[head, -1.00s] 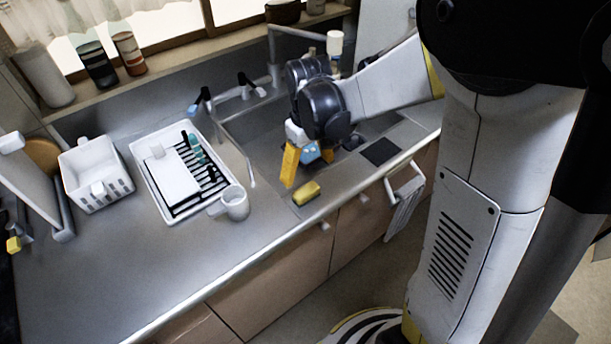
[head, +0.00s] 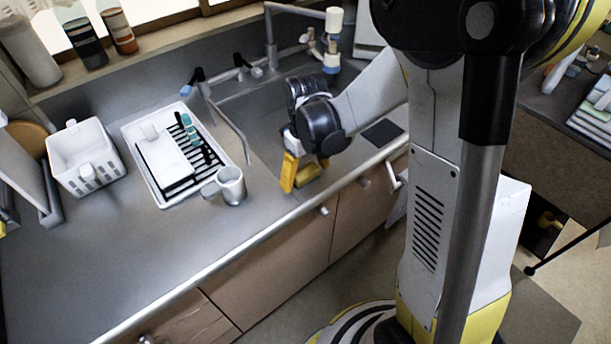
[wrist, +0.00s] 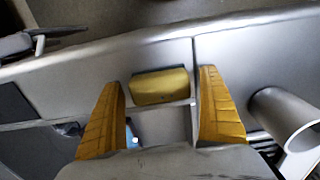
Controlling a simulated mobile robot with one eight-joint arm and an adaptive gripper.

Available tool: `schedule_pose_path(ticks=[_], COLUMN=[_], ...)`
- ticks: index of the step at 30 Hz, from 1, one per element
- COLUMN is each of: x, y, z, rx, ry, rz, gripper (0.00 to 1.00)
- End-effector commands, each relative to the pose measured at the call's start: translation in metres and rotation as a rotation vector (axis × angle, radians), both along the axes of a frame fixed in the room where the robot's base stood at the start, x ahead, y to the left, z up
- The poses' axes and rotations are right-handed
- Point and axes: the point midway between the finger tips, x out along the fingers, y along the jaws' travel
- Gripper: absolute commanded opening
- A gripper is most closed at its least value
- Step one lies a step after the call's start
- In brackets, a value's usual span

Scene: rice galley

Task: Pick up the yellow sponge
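The yellow sponge (head: 309,173) lies at the front edge of the sink area, partly hidden by my gripper in the head view. My gripper (head: 306,178) is over it, pointing down, with one yellow finger at its left and the other at its right. In the wrist view the sponge (wrist: 161,87) lies between the tips of the two yellow fingers of my gripper (wrist: 161,79). The gripper is open and holds nothing.
A dish rack (head: 159,199) and a white basket (head: 84,160) are farther left. A faucet (head: 270,48) rises behind. The counter's front left is clear.

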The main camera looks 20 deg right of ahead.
Motion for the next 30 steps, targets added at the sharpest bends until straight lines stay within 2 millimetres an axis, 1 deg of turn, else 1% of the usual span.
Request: schedule_pose_path(ticks=[1, 2, 3, 4, 7, 8, 14, 17, 20, 25, 30], x=[0.0, 0.0, 0.0, 0.0, 0.0, 0.0, 0.0, 0.0, 0.0, 0.0, -0.031], y=[0.0, 0.0, 0.0, 0.0, 0.0, 0.0, 0.0, 0.0, 0.0, 0.0, -0.027], z=[0.0, 0.0, 0.0, 0.0, 0.0, 0.0, 0.001, 0.006, 0.017, 0.048, 0.07], rx=[0.0, 0.0, 0.0, 0.0, 0.0, 0.0, 0.0, 0.0, 0.0, 0.0, 0.0], ry=[0.0, 0.0, 0.0, 0.0, 0.0, 0.0, 0.0, 0.0, 0.0, 0.0, 0.0], rz=[0.0, 0.0, 0.0, 0.0, 0.0, 0.0, 0.0, 0.0, 0.0, 0.0, -0.005], gripper=[0.72, 0.62, 0.5, 0.45, 0.45, 0.41, 0.41, 0.41, 0.41, 0.41, 0.41])
